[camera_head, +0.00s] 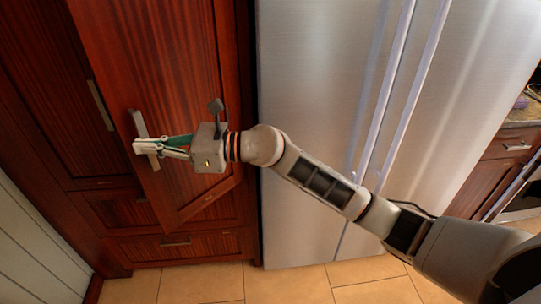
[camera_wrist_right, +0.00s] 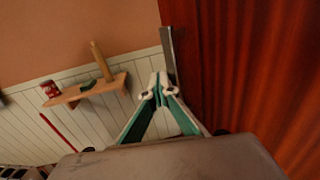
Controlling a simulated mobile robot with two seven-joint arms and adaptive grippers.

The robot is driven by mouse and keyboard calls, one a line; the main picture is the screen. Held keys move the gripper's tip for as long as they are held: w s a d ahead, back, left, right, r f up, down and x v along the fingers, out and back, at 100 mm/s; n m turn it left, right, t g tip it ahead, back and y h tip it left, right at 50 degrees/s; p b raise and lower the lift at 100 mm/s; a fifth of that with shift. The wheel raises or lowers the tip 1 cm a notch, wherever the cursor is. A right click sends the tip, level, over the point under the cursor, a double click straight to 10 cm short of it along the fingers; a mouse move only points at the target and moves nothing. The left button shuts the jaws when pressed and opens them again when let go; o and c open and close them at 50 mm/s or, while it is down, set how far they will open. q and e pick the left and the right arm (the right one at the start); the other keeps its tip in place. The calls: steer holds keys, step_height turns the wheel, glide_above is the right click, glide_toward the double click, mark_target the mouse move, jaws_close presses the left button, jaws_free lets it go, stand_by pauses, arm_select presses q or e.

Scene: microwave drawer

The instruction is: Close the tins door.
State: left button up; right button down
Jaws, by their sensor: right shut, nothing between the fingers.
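The dark red wooden cabinet door (camera_head: 180,75) stands partly open in the head view, its lower edge slanting out from the cabinet front. It fills the right side of the wrist view (camera_wrist_right: 250,70). Its metal bar handle (camera_head: 139,122) also shows in the wrist view (camera_wrist_right: 173,55). My right gripper (camera_head: 142,147) is at the handle; its fingertips (camera_wrist_right: 158,88) are shut and empty, close beside the bar. I cannot tell whether they touch it. The tins are not visible. My left gripper is not in view.
A steel refrigerator (camera_head: 310,110) stands right of the cabinet, behind my right arm. Drawers (camera_head: 175,246) lie below the door, and another closed wooden front (camera_head: 50,80) is to its left. A wall shelf (camera_wrist_right: 90,90) shows in the wrist view. The tiled floor (camera_head: 215,280) in front looks clear.

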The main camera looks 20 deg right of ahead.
mark_target(126, 127)
steer(key=w+a, duration=0.1)
steer(key=w, duration=0.2)
steer(key=w+a+m+t, duration=0.1)
steer(key=w+a, duration=0.1)
steer(key=w, duration=0.1)
steer(key=w+a+t+h, duration=0.1)
steer(key=w+a, duration=0.1)
steer(key=w, duration=0.1)
steer(key=shift+w+a+r+m+b, duration=0.1)
steer(key=shift+w+a+m+b, duration=0.1)
steer(key=shift+a+m+b, duration=0.15)
steer(key=w+a+m+t+h+p, duration=0.1)
steer(key=w+a+m+t+h, duration=0.1)
steer(key=w, duration=0.9)
steer(key=shift+m+t+h, duration=0.3)
steer(key=shift+m+t, duration=0.15)
steer(key=shift+t, duration=0.65)
steer(key=shift+s+d, duration=0.1)
steer(key=shift+s, duration=0.05)
